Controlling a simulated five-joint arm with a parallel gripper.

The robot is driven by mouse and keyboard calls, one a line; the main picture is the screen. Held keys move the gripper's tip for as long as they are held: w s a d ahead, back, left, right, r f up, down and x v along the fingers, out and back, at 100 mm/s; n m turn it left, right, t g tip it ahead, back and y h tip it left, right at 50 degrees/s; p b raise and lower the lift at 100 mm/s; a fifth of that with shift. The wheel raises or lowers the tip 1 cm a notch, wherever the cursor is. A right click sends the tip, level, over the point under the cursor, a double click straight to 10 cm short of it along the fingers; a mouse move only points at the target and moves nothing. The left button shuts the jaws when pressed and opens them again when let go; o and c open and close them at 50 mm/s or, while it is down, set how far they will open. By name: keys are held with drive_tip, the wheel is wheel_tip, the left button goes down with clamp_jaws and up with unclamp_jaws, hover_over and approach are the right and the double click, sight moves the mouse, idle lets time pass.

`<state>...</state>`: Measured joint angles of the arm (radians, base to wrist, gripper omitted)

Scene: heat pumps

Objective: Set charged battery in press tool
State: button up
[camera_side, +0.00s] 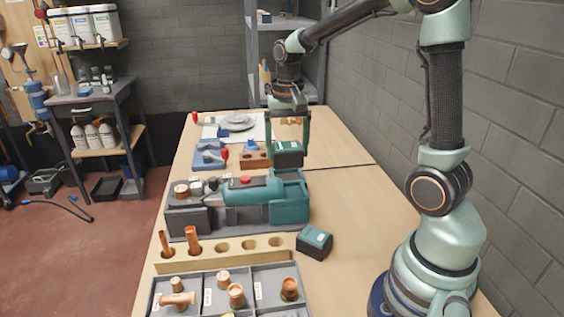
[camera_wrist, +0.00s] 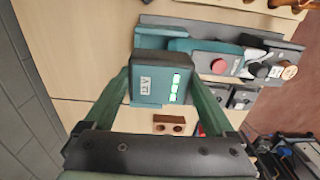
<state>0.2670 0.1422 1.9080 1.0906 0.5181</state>
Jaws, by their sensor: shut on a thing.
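My gripper (camera_side: 288,138) is shut on a dark green battery (camera_side: 289,154), held above the table beyond the press tool. In the wrist view the battery (camera_wrist: 162,80) sits between both fingers, and green bars are lit on its face. The teal press tool (camera_side: 245,196) lies in a grey cradle, its red button on top. In the wrist view the tool (camera_wrist: 205,48) lies just past the battery; the gap between them is hard to judge. A second green battery (camera_side: 314,242) rests on the table at the near right of the cradle.
A wooden rack (camera_side: 222,252) with copper pipes and a grey tray (camera_side: 255,277) of copper fittings lie in front. A brown block (camera_side: 254,156) with holes and a blue fixture (camera_side: 208,156) lie behind the tool. The table's right side is clear.

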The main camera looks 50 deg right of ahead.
sight(287, 167)
drive_tip(key=shift+f, duration=2.75)
drive_tip(key=shift+f, duration=0.2)
drive_tip(key=o, duration=1.5)
wheel_tip(287, 167, up, 12)
drive_tip(key=s+a+n+t, duration=0.5)
drive_tip(key=s+a+n, duration=0.3)
drive_tip(key=a+n, duration=0.1)
drive_tip(key=shift+a+r+t, duration=0.25)
drive_tip(key=shift+a+t, duration=0.05)
drive_tip(key=shift+a, duration=0.2)
